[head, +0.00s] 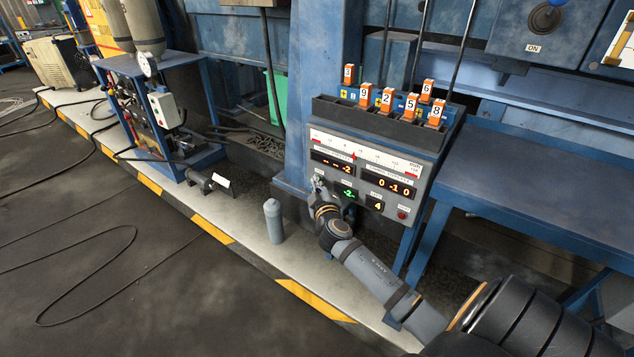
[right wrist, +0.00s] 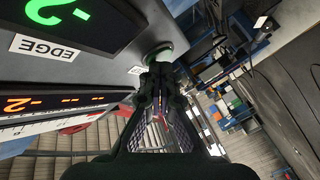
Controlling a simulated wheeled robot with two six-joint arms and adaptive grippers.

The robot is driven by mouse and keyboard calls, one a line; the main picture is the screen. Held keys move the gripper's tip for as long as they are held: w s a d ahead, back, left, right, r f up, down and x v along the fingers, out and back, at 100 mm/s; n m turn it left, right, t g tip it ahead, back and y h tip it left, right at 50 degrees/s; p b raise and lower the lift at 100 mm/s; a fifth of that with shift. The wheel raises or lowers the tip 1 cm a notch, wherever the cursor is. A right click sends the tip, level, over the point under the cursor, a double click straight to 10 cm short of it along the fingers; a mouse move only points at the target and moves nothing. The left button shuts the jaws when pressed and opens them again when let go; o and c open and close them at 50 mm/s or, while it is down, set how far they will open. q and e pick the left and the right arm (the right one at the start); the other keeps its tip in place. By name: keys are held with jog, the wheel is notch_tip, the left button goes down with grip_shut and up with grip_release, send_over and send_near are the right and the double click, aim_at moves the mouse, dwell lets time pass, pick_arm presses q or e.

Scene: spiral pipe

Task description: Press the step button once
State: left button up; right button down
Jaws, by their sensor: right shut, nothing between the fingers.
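My right gripper (head: 317,184) is shut and empty at the lower left of the grey control panel (head: 420,172). In the right wrist view, the closed fingertips (right wrist: 156,76) are right by a round button with a green glowing ring (right wrist: 158,52). I cannot tell whether they touch it. The button's own label does not show, and in the head view my gripper hides it. A green display (head: 349,193) beside it reads about -2, and in the wrist view it sits near a label saying EDGE (right wrist: 45,47). My left gripper is not in view.
Orange numbered tags (head: 387,99) stand in the black rack above the panel. A red button (head: 402,214) is at the panel's lower right. A blue table (head: 545,180) stands to the right. A grey cylinder (head: 273,222) stands on the floor to the left.

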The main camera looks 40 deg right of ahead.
dwell(0.3)
jog(key=shift+s+a, duration=0.1)
jog(key=shift+a, duration=0.1)
jog(key=shift+a+f, duration=0.1)
jog(key=a, duration=0.2)
jog(key=s+a, duration=0.2)
jog(key=a, duration=0.1)
jog(key=shift+a, duration=0.3)
dwell(0.8)
